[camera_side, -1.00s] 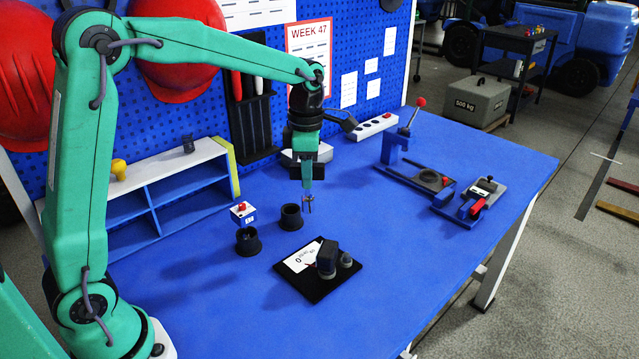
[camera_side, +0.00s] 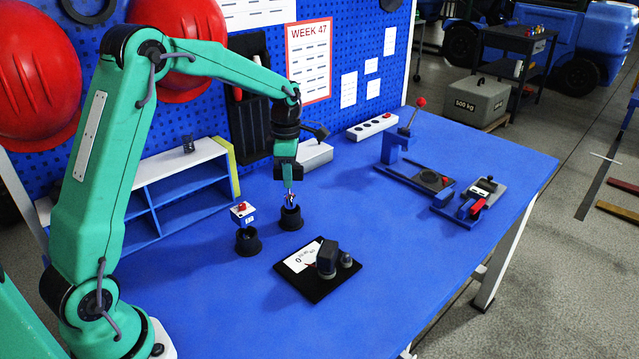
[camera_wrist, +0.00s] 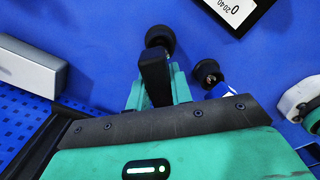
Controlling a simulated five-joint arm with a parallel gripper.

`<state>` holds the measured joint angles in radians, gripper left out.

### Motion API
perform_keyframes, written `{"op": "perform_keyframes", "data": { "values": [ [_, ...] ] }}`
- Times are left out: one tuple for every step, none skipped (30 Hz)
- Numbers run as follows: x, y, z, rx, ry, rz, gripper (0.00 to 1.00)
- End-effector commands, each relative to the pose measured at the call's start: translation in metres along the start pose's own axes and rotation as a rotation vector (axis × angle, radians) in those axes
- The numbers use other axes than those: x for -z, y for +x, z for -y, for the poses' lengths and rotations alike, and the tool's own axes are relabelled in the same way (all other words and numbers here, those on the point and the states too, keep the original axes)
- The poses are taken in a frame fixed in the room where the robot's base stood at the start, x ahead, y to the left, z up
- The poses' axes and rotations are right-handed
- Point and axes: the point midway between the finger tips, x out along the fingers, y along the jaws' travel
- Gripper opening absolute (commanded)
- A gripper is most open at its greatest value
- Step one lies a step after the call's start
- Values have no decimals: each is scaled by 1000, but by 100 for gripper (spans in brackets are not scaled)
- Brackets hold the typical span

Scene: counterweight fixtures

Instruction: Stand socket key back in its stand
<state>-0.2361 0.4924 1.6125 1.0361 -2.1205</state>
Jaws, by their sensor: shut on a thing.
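My gripper (camera_side: 290,199) points straight down, directly over the right of two short black cup-shaped stands (camera_side: 290,218). It is shut on a small, mostly hidden thing, taken to be the socket key; its lower end is at the stand's mouth, and I cannot tell how deep it reaches. In the wrist view a dark block (camera_wrist: 154,76) sits between the teal fingers, with the round black stand (camera_wrist: 160,37) just beyond it. The other black stand (camera_side: 248,243) stands to the left with a white block with a red top (camera_side: 242,211) above it.
A black plate (camera_side: 316,290) with a white label and dark weights (camera_side: 327,260) lies in front. A blue-and-white shelf (camera_side: 170,185) stands behind left. A lever press (camera_side: 398,146) and a clamp fixture (camera_side: 470,205) stand right. The table's front middle is clear.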

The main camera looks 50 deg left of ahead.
Motion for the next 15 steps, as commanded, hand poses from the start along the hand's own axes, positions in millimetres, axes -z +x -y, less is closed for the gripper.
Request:
{"op": "perform_keyframes", "data": {
  "values": [
    [0,0,0,-1,0,1,0],
    [0,0,0,-1,0,0,0],
    [0,1,0,0,0,0,0],
    [0,2,0,0,0,0,0],
    [0,4,0,1,0,-1,0],
    [0,8,0,2,0,-1,0],
    [0,11,1,3,0,-2,0],
    [0,14,1,3,0,-2,0],
    [0,18,1,2,0,-1,0],
    [0,22,1,2,0,-1,0],
    [0,26,1,2,0,-1,0],
    [0,30,0,2,0,-1,0],
    [0,33,1,2,0,-1,0],
    [0,35,1,2,0,-1,0],
    [0,38,1,2,0,-1,0]
  ]
}}
